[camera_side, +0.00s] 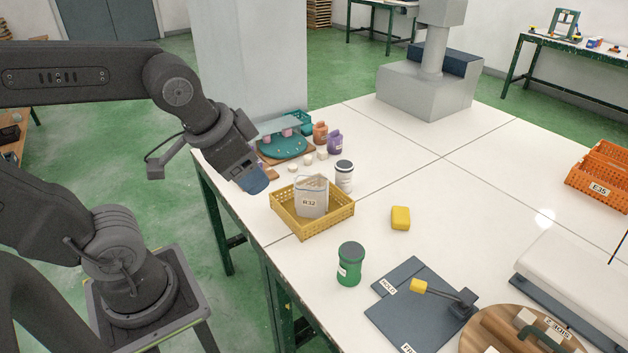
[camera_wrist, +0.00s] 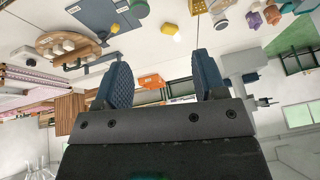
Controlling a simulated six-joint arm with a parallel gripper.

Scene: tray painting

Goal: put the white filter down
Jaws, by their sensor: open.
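No item that I can clearly tell is the white filter shows. A pale, greyish-white upright packet with a label (camera_side: 312,198) stands in a yellow basket (camera_side: 327,229) in the side view; I cannot tell whether it is the filter. My gripper (camera_side: 254,182) is above the table's left edge, up and to the left of the basket and apart from it. In the wrist view, my gripper (camera_wrist: 164,75) has its two blue fingers wide apart with nothing held between them.
A white jar (camera_side: 344,178) stands behind the basket. A green jar (camera_side: 350,264), yellow block (camera_side: 400,218) and dark board (camera_side: 400,318) lie nearer the front. A teal round tray (camera_side: 282,147) is at the back left. An orange crate (camera_side: 600,178) is far right.

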